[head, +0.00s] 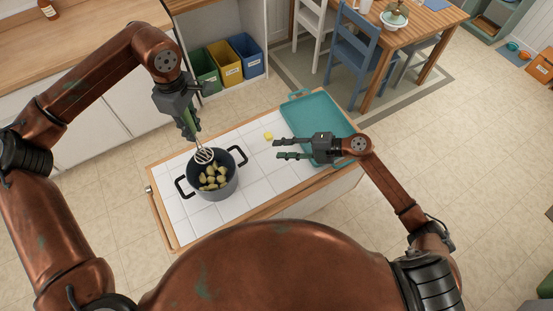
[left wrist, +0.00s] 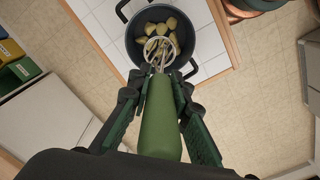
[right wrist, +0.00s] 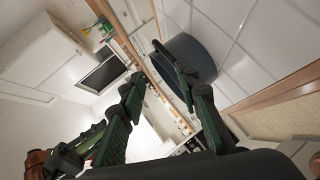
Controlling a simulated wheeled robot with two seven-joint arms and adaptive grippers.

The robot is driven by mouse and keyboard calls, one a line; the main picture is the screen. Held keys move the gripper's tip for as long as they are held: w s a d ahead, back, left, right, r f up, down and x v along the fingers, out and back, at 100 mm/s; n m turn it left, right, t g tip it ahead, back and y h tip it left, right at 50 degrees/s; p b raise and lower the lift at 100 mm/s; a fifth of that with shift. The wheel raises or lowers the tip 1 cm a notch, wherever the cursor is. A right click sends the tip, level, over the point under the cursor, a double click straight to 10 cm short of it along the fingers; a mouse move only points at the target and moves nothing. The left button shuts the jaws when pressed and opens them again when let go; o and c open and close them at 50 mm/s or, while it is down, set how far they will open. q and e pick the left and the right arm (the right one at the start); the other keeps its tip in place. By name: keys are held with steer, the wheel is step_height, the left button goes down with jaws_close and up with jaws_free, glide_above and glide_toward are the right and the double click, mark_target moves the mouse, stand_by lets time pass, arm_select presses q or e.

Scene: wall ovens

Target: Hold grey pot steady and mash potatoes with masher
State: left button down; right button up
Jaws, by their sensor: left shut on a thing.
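A dark grey pot (head: 214,187) with two black handles stands on the white tiled cart top and holds several potato chunks (head: 213,177). It also shows in the left wrist view (left wrist: 190,70) and the right wrist view (right wrist: 195,55). My left gripper (head: 189,130) is shut on the green handle of the masher (left wrist: 160,118).
A teal tray (head: 322,112) lies on the cart's right part, partly under my right gripper. Green, yellow and blue bins (head: 228,66) stand behind. A blue chair (head: 358,50) and wooden table (head: 415,30) are at the back.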

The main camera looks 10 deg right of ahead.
mark_target(242, 165)
steer(key=shift+g, duration=0.9)
steer(key=a+f, duration=0.1)
steer(key=a, duration=0.3)
steer(key=a+f, duration=0.2)
steer(key=a, duration=0.3)
steer(key=s+a+f, duration=0.1)
steer(key=a+f, duration=0.1)
steer(key=a, duration=0.2)
steer(key=shift+a, duration=0.3)
steer(key=shift+c, duration=0.7)
jaws_close()
steer(key=shift+f, duration=0.1)
